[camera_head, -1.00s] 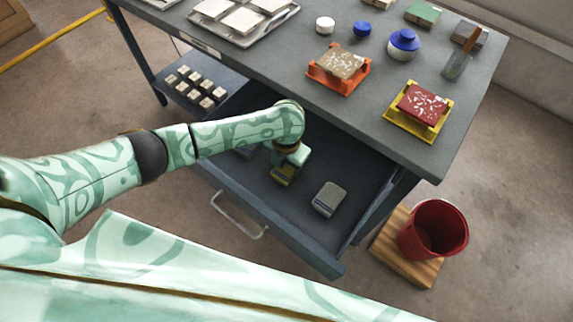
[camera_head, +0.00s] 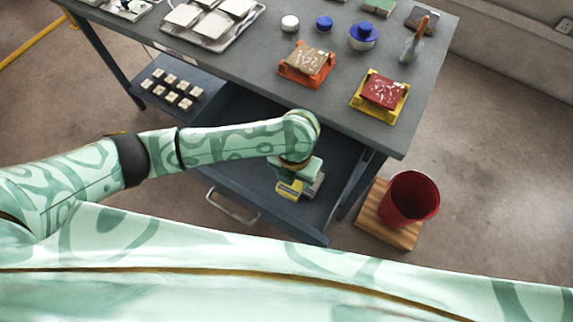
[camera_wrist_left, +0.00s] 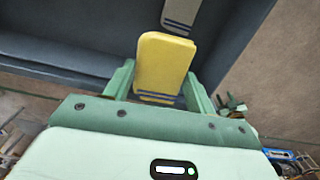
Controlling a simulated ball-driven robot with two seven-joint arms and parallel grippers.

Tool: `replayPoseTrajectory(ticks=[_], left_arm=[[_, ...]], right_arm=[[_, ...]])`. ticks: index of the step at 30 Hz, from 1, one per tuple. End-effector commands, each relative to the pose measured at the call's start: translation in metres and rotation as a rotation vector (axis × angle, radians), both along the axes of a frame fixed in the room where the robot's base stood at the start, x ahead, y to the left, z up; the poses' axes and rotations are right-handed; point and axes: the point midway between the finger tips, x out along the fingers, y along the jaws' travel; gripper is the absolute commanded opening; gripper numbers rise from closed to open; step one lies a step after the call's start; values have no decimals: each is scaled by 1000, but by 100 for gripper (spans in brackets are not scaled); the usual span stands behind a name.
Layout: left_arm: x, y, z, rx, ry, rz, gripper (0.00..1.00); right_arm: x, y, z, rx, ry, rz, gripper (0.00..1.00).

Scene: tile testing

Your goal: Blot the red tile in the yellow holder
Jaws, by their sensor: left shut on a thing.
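The red tile (camera_head: 383,91) with pale marks lies in the yellow holder (camera_head: 376,114) on the table's right part, in the head view. My left gripper (camera_head: 292,179) is low over the open drawer (camera_head: 341,153), well apart from the holder. It is shut on a yellow block (camera_head: 288,191), which also shows between the fingers in the wrist view (camera_wrist_left: 165,63). A grey block (camera_head: 316,184) is close beside it in the head view, partly hidden; the wrist view shows it beyond the yellow one (camera_wrist_left: 182,12). My right gripper is not in view.
An orange holder (camera_head: 290,76) with a tan tile stands left of the yellow one. Behind are a white pot (camera_head: 290,23), a blue pot (camera_head: 324,23), a blue-lidded jar (camera_head: 362,40) and a brush (camera_head: 412,48). A red bucket (camera_head: 410,199) stands on a wooden board (camera_head: 372,222).

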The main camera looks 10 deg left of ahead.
Motion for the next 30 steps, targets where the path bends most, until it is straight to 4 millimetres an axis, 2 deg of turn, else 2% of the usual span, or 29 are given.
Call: replayPoseTrajectory(ticks=[7, 8, 9, 14, 17, 23, 30], left_arm=[[-1, -1, 0, 0, 0, 0, 34], [-1, -1, 0, 0, 0, 0, 47], [-1, -1, 0, 0, 0, 0, 37], [-1, -1, 0, 0, 0, 13, 37], [-1, 0, 0, 0, 0, 97, 37], [-9, -2, 1, -2, 1, 539, 37], [-31, 1, 10, -1, -2, 1237, 37]], right_arm=[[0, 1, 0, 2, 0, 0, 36], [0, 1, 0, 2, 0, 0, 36], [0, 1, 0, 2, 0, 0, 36], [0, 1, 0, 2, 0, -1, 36], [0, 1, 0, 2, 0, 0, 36], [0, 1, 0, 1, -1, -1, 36], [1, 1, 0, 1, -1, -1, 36]])
